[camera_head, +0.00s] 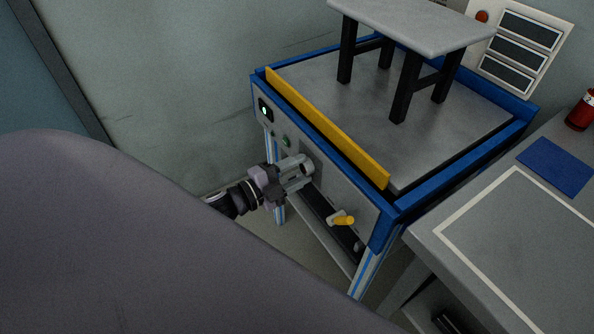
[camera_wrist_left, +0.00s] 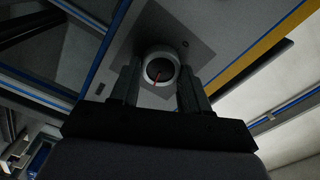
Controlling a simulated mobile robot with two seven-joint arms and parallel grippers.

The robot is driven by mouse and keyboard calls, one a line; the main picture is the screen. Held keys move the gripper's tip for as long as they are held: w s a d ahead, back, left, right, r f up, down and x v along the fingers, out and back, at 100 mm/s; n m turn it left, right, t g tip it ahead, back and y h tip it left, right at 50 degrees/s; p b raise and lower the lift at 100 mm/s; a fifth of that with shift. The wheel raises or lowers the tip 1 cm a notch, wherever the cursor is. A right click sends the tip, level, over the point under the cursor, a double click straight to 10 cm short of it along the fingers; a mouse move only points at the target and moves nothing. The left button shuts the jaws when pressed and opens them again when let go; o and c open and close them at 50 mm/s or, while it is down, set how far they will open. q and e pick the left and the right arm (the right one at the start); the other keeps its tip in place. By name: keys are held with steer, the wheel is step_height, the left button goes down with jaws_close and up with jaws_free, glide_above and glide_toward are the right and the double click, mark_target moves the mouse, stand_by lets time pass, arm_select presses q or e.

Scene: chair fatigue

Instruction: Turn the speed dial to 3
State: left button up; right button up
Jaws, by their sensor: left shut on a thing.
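The speed dial (camera_wrist_left: 160,69) is a round knob with a light rim, a dark face and a red pointer line, set on a grey plate on the machine's front panel. In the left wrist view the red line points down toward my gripper's palm. My left gripper (camera_head: 305,171) reaches the front panel from the left and is shut on the dial, one finger on each side of it. In the head view the gripper hides most of the dial. Any numbers around the dial are too small or dark to read. My right gripper is not in view.
A yellow bar (camera_head: 327,127) runs along the machine's front top edge. A yellow handle (camera_head: 343,220) sticks out right of my gripper. A small grey stool (camera_head: 412,28) stands on the blue-framed platform (camera_head: 308,80). A grey table (camera_head: 520,240) is at the right.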

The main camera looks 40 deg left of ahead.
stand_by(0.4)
arm_select(q)
steer(key=o, duration=1.1)
steer(key=shift+c, duration=0.2)
steer(key=v, duration=0.7)
steer(key=shift+s, duration=0.1)
steer(key=s+d+n+g+y+p, duration=0.4)
steer(key=s+d+n+p, duration=0.5)
steer(key=n, duration=0.6)
steer(key=s+d+g, duration=0.2)
steer(key=d, duration=0.1)
steer(key=shift+s+y+p, duration=0.25)
steer(key=shift+y+p, duration=0.05)
